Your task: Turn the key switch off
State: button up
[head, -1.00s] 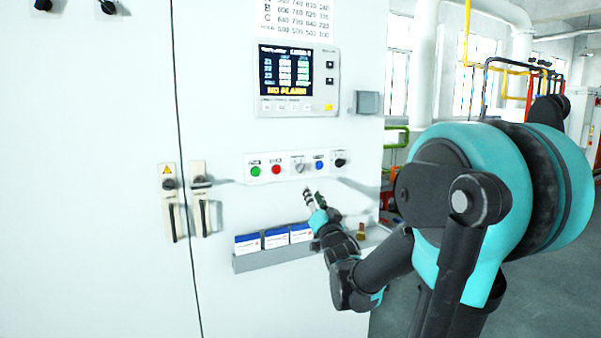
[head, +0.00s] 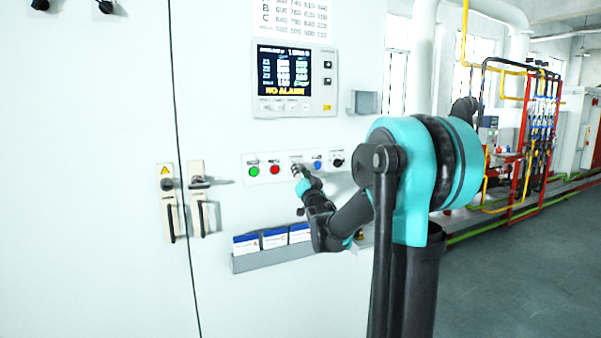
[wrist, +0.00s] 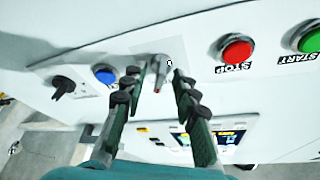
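The silver key switch (wrist: 161,70) is in the middle of the white button strip (head: 258,159), between the red and blue buttons. In the wrist view its grey handle has a small red mark at its lower tip. My gripper (wrist: 158,82) is open, with one finger on each side of the handle and gaps showing. I cannot tell whether either finger touches it. In the head view my gripper (head: 298,172) is right at the strip and partly covers the switch.
The red STOP button (wrist: 236,50) and green START button (wrist: 311,38) are on one side. The blue button (wrist: 104,75) and a black knob (wrist: 64,86) are on the other. A display (head: 284,72) is above the strip and a document tray (head: 268,259) below.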

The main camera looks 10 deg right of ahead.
jog(key=shift+c, duration=0.4)
grip_shut()
jog(key=shift+n, duration=0.4)
jog(key=n+y, duration=0.2)
jog(key=n, duration=0.3)
jog(key=n+g+y, duration=0.1)
jog(key=n+y, duration=0.2)
jog(key=n, duration=0.3)
jog(key=n+g+y, duration=0.1)
jog(key=n+y, duration=0.2)
jog(key=n, duration=0.2)
jog(key=shift+w+d, duration=0.1)
jog(key=shift+d, duration=0.15)
jog(key=shift+r+n+g+y, duration=0.1)
jog(key=shift+n+g+y, duration=0.2)
jog(key=shift+n+g, duration=0.15)
